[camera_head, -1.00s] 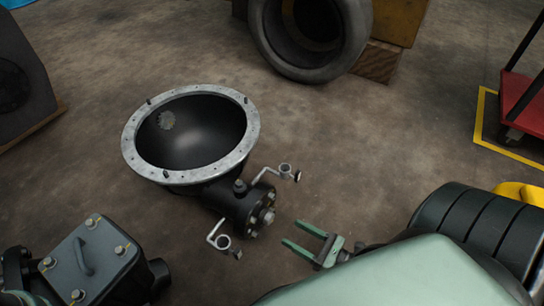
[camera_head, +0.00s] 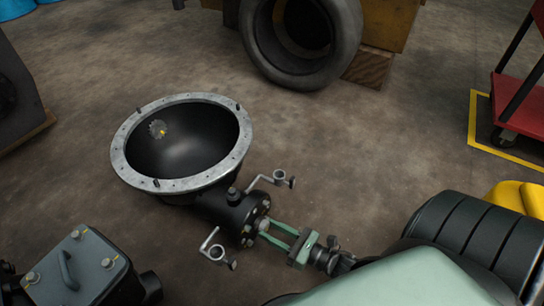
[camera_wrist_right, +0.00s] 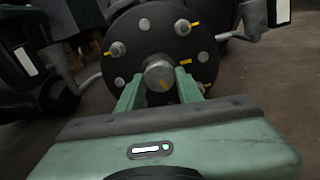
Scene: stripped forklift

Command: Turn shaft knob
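The shaft knob (camera_wrist_right: 159,75) is a short round metal stub with a yellow mark, at the centre of a dark bolted flange (camera_wrist_right: 158,42). In the head view the knob (camera_head: 264,223) sits at the end of the dark housing behind the bell-shaped casing (camera_head: 180,187). My right gripper (camera_head: 271,230) has its green fingers on either side of the knob. In the right wrist view the fingers (camera_wrist_right: 159,80) flank the knob closely and look open; contact is hard to judge. My left gripper is not in view.
Bent metal handles stand out on both sides of the flange, one at the upper right (camera_head: 279,179) and one at the lower left (camera_head: 217,252). A dark bolted unit (camera_head: 85,270) lies at lower left. A tyre (camera_head: 300,75) and red cart (camera_head: 524,112) stand farther off.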

